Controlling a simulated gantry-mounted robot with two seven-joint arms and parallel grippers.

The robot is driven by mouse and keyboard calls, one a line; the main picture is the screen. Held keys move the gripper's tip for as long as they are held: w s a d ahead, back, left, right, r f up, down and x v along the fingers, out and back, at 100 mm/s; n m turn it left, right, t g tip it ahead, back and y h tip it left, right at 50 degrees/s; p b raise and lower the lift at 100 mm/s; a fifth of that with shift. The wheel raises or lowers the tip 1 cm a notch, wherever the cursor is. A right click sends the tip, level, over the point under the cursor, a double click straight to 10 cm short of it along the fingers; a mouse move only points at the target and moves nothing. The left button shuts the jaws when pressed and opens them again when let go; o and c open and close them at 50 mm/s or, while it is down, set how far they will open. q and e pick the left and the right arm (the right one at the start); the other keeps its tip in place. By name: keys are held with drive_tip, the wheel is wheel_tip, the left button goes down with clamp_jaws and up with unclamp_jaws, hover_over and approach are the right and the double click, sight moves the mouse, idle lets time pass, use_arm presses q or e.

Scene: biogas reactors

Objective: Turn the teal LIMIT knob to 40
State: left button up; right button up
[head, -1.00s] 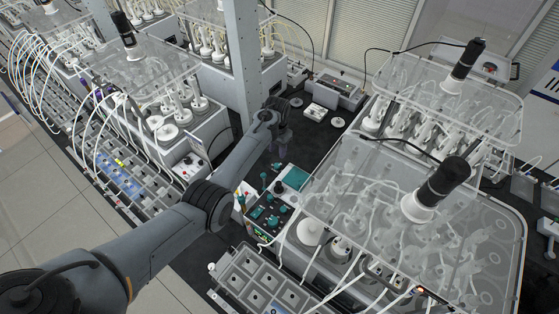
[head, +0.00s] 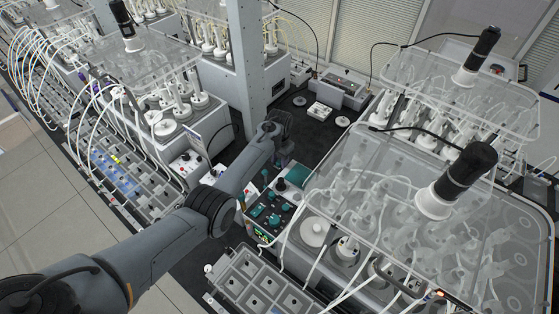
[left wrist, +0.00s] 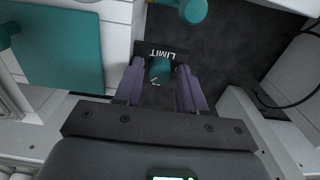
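The teal LIMIT knob (left wrist: 160,70) shows in the left wrist view, below a dark plate lettered LIMIT (left wrist: 160,53). My left gripper (left wrist: 160,76) has two purple fingers standing apart, one on each side of the knob. A gap seems to show on both sides, but contact is hard to judge. The number scale and the knob's setting cannot be read. In the head view my left gripper (head: 284,158) points down behind the control panel, and the LIMIT knob cannot be made out there. My right gripper is not in view.
A control panel with several teal knobs (head: 271,212) stands close to my left forearm. In the left wrist view a teal block (left wrist: 60,48) and another teal knob (left wrist: 193,10) are nearby. A reactor with a clear cover (head: 390,190) stands at right. Dark bench surface (head: 310,138) lies behind.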

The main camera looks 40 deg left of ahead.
use_arm(q)
drive_tip(key=shift+c, duration=0.3)
clamp_jaws()
